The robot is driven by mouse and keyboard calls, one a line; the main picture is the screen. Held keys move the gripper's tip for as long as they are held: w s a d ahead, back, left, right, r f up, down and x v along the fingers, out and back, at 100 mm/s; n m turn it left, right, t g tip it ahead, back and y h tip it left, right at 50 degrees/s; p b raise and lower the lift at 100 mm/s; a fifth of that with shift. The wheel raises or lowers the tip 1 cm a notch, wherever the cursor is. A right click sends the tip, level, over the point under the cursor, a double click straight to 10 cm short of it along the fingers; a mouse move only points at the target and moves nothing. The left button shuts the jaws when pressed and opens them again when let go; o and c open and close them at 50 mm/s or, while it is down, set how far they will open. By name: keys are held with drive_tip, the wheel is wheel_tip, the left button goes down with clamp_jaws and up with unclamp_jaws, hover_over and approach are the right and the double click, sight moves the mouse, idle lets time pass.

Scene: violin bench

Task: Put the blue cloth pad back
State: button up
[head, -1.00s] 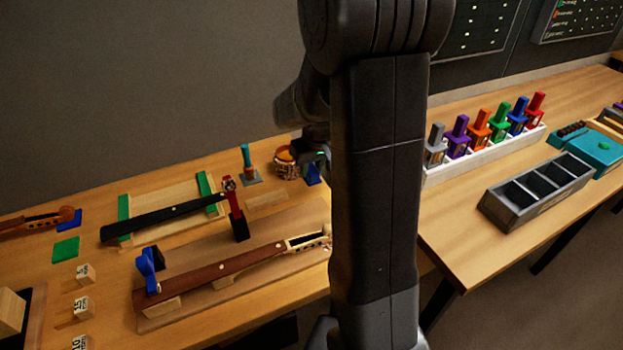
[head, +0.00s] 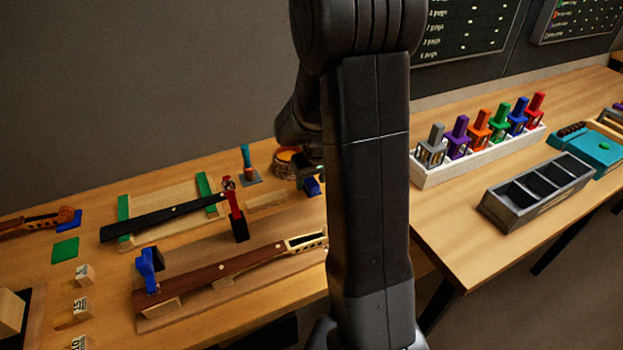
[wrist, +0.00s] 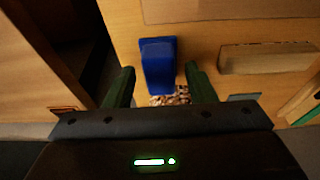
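A blue block-like piece (wrist: 158,65), possibly the pad, shows in the wrist view between and beyond my two dark green fingertips. My gripper (wrist: 160,68) is open, with a visible gap on each side of the blue piece. In the head view the blue piece (head: 312,187) shows just below my gripper, close to the wicker basket (head: 284,165); my arm hides part of this area. A flat blue square (head: 68,217) lies at the far left by a violin scroll. I cannot tell which blue thing is the cloth pad.
A pale wooden block (wrist: 265,58) lies right of the blue piece in the wrist view. A red clamp (head: 235,210), a violin neck (head: 220,268) and a green square (head: 65,250) are on the left bench. A grey divided tray (head: 535,190) stands on the right bench.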

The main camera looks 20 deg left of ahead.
drive_tip(key=shift+r, duration=0.55)
drive_tip(key=v, duration=1.1)
drive_tip(key=shift+s+r, duration=0.1)
drive_tip(key=shift+c, duration=0.2)
idle(0.5)
